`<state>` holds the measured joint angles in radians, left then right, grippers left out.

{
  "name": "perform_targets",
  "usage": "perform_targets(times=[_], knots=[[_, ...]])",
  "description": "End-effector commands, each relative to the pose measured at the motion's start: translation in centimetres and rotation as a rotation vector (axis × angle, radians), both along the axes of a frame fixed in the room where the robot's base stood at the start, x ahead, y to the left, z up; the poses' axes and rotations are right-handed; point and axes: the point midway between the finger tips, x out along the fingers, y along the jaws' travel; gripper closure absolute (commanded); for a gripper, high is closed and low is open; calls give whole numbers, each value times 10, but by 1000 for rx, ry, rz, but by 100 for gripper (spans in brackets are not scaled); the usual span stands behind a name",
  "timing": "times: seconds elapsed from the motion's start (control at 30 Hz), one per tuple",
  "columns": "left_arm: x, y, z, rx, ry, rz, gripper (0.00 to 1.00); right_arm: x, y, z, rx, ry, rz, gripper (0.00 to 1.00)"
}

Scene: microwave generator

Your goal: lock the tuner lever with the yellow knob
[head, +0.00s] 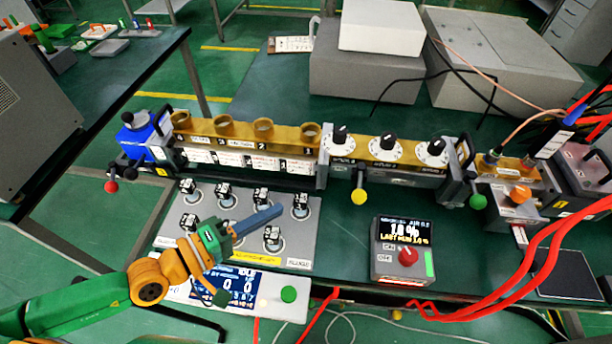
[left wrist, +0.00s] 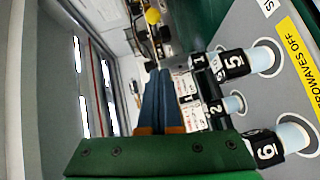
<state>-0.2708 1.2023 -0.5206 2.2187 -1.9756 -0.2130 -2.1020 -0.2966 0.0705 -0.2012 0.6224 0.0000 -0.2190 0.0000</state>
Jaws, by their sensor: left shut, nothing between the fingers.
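The yellow knob (head: 359,197) sits at the lower end of a short lever hanging from the front of the tuner (head: 388,150), a brass block with three black dials on white scales. The yellow knob also shows at the top of the left wrist view (left wrist: 152,16), beyond my fingertips. My left gripper (head: 280,209) is shut and empty, its blue fingers over the panel of numbered cubes, left of the yellow knob and apart from it. In the left wrist view its fingers (left wrist: 159,72) lie together. My right gripper is not in view.
A red knob (head: 111,187) and a green knob (head: 478,201) sit on other levers along the line. The panel of cubes (head: 316,215) lies in front of the brass waveguide (head: 243,130). A grey meter box (head: 402,277) stands in front of the tuner. Red cables (head: 540,250) run at right.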

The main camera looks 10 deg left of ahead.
Motion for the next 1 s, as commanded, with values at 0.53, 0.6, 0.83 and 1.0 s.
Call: perform_targets(times=[0.53,0.6,0.83,1.0], knots=[[71,-79,-9,-11,1,2,100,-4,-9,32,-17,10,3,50],[71,-89,-11,-11,0,2,100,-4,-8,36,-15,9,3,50],[71,-105,-18,-7,-2,3,100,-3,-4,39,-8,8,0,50],[71,-105,-19,-6,-3,3,100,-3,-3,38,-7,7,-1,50]])
